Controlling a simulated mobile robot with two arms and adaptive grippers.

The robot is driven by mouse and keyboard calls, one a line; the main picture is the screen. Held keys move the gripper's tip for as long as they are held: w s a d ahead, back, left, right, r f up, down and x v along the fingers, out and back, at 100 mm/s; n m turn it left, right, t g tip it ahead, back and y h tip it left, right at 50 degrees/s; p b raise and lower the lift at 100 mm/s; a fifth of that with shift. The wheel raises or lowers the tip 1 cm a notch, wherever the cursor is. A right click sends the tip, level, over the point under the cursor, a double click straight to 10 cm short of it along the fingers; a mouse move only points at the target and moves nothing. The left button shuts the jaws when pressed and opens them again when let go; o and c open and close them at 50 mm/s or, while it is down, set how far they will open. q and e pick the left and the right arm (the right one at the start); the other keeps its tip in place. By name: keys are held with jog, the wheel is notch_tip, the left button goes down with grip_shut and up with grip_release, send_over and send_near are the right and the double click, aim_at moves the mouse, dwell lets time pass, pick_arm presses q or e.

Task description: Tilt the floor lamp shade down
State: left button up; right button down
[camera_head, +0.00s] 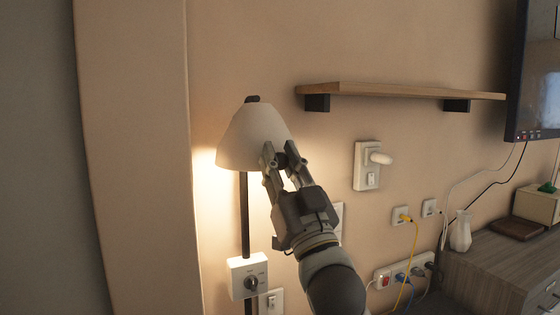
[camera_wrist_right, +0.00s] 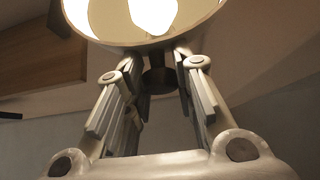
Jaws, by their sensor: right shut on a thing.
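The floor lamp has a white shade (camera_head: 252,136) on a thin dark pole (camera_head: 245,215) and stands against the wall. The lamp is lit, and its glow falls on the wall to the left. In the right wrist view, the shade rim (camera_wrist_right: 205,30) and a bright bulb (camera_wrist_right: 153,12) show above the fingers of my right gripper (camera_wrist_right: 158,62). The fingertips are partly hidden behind the rim there. My left gripper is in neither view.
A wooden shelf (camera_head: 400,91) juts from the wall at upper right. Outlets and cables, a power strip (camera_head: 400,274), a white vase (camera_head: 460,231) and a grey dresser (camera_head: 490,265) are at right.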

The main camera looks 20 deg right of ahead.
jog(key=shift+w+f, duration=0.15)
jog(key=shift+f, duration=0.15)
jog(key=c, duration=1.7)
grip_release()
jog(key=o, duration=0.5)
jog(key=shift+r, duration=0.1)
jog(key=shift+s, duration=0.2)
jog(key=shift+v, duration=3.65)
